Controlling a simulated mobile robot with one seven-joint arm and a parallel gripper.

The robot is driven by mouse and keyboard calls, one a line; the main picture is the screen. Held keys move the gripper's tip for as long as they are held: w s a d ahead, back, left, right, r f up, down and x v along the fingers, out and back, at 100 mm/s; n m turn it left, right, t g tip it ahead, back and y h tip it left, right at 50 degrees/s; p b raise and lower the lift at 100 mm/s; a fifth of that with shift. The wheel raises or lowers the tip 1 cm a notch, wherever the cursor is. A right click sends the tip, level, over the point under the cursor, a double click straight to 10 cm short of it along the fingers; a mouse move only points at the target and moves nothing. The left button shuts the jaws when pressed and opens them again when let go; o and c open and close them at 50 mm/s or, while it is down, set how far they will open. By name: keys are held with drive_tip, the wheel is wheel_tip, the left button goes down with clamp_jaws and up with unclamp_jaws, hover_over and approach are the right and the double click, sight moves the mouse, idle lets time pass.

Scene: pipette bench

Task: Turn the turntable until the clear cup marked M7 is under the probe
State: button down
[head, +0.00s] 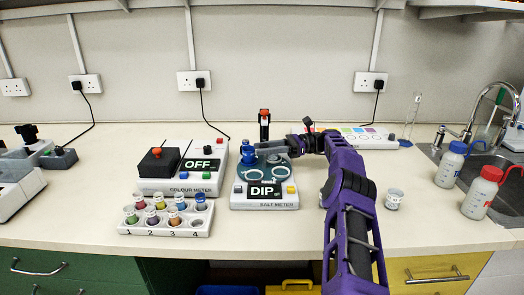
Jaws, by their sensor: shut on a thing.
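The turntable (283,172) is a teal disc on top of the white salt meter, whose screen (264,190) reads DIP. Clear, pale-rimmed round shapes (253,175) sit on the disc; the mark M7 is not legible on any. A blue upright part (248,154) stands at the disc's back left; I cannot tell whether it is the probe. My gripper (262,147) reaches in from the right at the back of the disc. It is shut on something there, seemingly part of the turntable. My wrist and fingers partly hide the far rim.
The colour meter (150,187), reading OFF, stands left. A rack (165,223) of coloured vials is in front of it.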

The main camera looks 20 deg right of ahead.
drive_tip(key=shift+g, duration=0.4)
idle(0.3)
drive_tip(key=c, duration=0.5)
unclamp_jaws()
drive_tip(key=shift+c, duration=0.2)
drive_tip(key=shift+r, duration=0.1)
wheel_tip(320, 180, up, 10)
drive_tip(key=p, duration=0.3)
drive_tip(key=shift+p, duration=0.3)
